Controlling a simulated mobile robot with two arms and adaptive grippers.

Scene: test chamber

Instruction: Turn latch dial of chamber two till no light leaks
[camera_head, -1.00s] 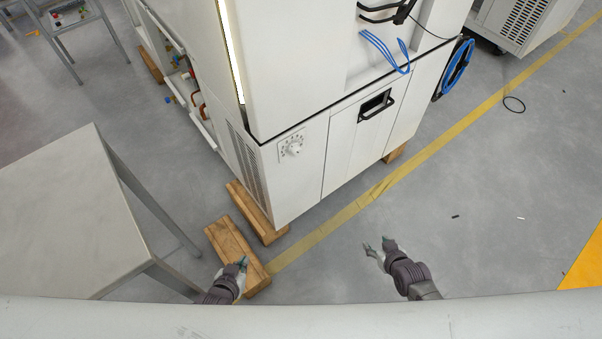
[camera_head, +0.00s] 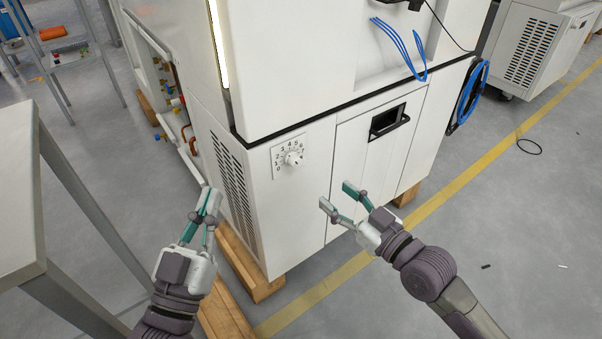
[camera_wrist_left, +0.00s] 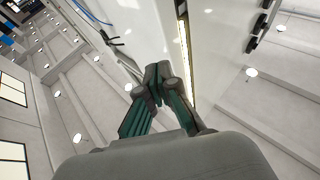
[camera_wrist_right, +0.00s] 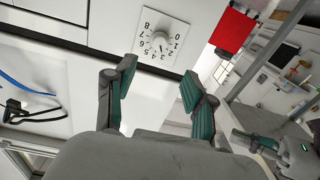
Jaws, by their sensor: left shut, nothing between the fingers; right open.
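The chamber (camera_head: 280,70) is a large white cabinet. A round white dial (camera_head: 292,159) with a numbered square plate sits on its lower front, near the left corner. The dial also shows in the right wrist view (camera_wrist_right: 158,42). A bright vertical strip of light (camera_head: 217,45) runs along the upper left edge; it also shows in the left wrist view (camera_wrist_left: 187,62). My left gripper (camera_head: 210,200) is shut and empty, left of the dial by the cabinet's vented side. My right gripper (camera_head: 335,195) is open and empty, below and right of the dial, apart from it.
A grey table (camera_head: 18,190) stands close on the left. Wooden blocks (camera_head: 262,284) lie under and beside the cabinet's front corner. A black recessed handle (camera_head: 389,121) is right of the dial. Blue cables (camera_head: 405,45) hang above.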

